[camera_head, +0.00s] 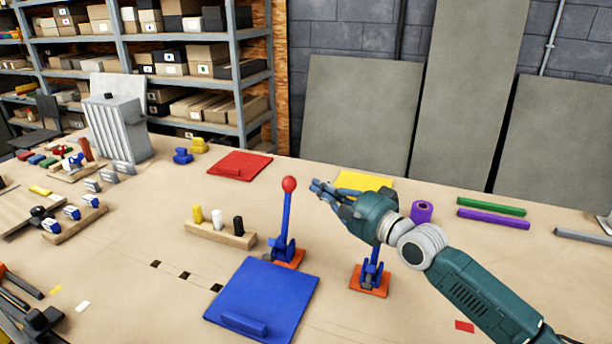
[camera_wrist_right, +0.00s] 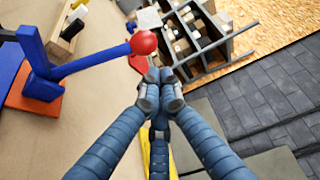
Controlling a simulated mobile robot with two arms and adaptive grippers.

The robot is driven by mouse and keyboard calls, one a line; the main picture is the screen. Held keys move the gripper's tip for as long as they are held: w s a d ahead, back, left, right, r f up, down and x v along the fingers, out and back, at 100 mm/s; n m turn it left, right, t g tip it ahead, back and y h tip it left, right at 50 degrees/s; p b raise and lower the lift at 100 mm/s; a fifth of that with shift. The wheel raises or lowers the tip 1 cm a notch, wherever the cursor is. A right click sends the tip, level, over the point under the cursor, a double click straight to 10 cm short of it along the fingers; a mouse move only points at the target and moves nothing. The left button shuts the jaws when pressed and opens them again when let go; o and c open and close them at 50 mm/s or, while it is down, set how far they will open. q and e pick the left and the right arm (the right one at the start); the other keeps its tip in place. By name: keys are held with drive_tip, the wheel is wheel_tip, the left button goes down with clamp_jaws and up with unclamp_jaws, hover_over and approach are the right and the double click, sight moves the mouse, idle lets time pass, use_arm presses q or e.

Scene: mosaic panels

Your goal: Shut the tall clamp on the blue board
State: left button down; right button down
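The blue board (camera_head: 275,290) lies on the table at the front middle, with a small raised blue block near its front edge. The tall clamp (camera_head: 287,215) stands at the board's back right corner on an orange base. Its blue lever points up and ends in a red ball (camera_head: 289,184). In the right wrist view the red ball (camera_wrist_right: 144,42) is just beyond the fingertips and left of them. My right gripper (camera_head: 318,188) is right of the ball, apparently not touching it. Its fingertips are together in the wrist view (camera_wrist_right: 160,84), with nothing between them. My left gripper is out of view.
A second blue clamp (camera_head: 372,270) on an orange base stands under my right arm. A wooden block with pegs (camera_head: 220,235) is left of the tall clamp. A yellow board (camera_head: 362,181), a purple roll (camera_head: 421,212) and a red board (camera_head: 240,163) lie behind.

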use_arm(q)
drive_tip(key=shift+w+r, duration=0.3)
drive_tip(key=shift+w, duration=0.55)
use_arm(e)
drive_tip(key=x, duration=0.5)
drive_tip(key=shift+w+a+f, duration=0.1)
drive_tip(key=shift+w+a, duration=0.05)
drive_tip(key=shift+w, duration=0.2)
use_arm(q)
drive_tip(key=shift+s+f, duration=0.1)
use_arm(e)
drive_tip(key=shift+f, duration=0.1)
